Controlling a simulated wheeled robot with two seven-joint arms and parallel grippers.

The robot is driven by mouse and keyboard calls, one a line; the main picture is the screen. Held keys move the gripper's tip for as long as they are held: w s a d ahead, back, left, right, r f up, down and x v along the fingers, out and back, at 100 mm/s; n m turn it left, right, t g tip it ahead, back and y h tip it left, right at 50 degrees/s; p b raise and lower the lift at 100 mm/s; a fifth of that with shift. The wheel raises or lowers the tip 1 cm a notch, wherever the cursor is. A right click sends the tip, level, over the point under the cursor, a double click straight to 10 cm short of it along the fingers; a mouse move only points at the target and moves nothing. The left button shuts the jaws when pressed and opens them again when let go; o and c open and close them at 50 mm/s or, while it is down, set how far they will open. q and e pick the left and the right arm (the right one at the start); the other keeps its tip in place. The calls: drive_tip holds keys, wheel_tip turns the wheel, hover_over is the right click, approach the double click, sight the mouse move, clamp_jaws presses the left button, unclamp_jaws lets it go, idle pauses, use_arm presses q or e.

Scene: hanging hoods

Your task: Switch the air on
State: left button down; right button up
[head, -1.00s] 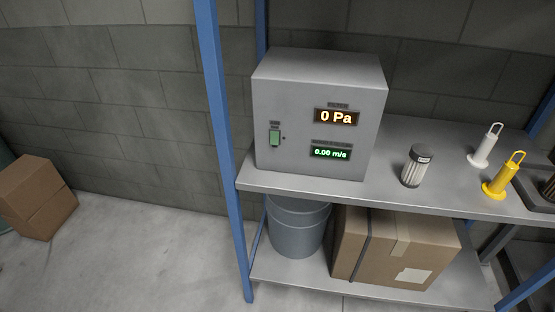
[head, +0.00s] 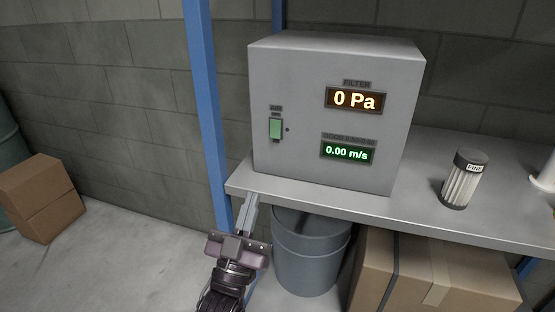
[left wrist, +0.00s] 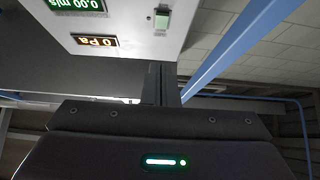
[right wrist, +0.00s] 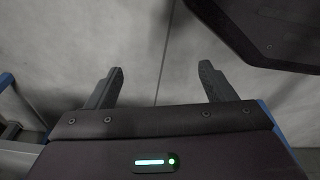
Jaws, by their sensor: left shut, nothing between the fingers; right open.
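A grey control box (head: 310,110) stands on the shelf. Its green air switch (head: 275,129) is on the left of its front face. The filter display (head: 354,100) reads 0 Pa and the lower green display (head: 347,151) reads 0.00 m/s. My left gripper (head: 250,200) is shut and empty, below and left of the switch, in front of the shelf edge and apart from the box. The left wrist view also shows the switch (left wrist: 161,20), beyond the closed fingers (left wrist: 160,84). My right gripper (right wrist: 160,85) is open and empty over bare floor.
A blue shelf post (head: 207,110) rises just left of the box. A filter cartridge (head: 464,180) stands on the grey shelf (head: 415,205) to the right. A grey bucket (head: 308,260) and a cardboard box (head: 400,270) are below. More cardboard boxes (head: 42,198) lie at the left.

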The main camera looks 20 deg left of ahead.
use_arm(q)
drive_tip(key=shift+s+r, duration=0.1)
drive_tip(key=shift+r, duration=0.05)
drive_tip(key=p, duration=0.2)
approach(275, 132)
wheel_tip(275, 132, up, 4)
drive_tip(key=w, duration=0.3)
drive_tip(key=shift+w, duration=0.8)
use_arm(e)
drive_tip(key=s, duration=0.1)
drive_tip(key=s+f, duration=0.1)
drive_tip(key=s, duration=0.2)
drive_tip(key=shift+d+f, duration=0.25)
drive_tip(key=shift+d, duration=0.1)
drive_tip(key=shift+s, duration=0.1)
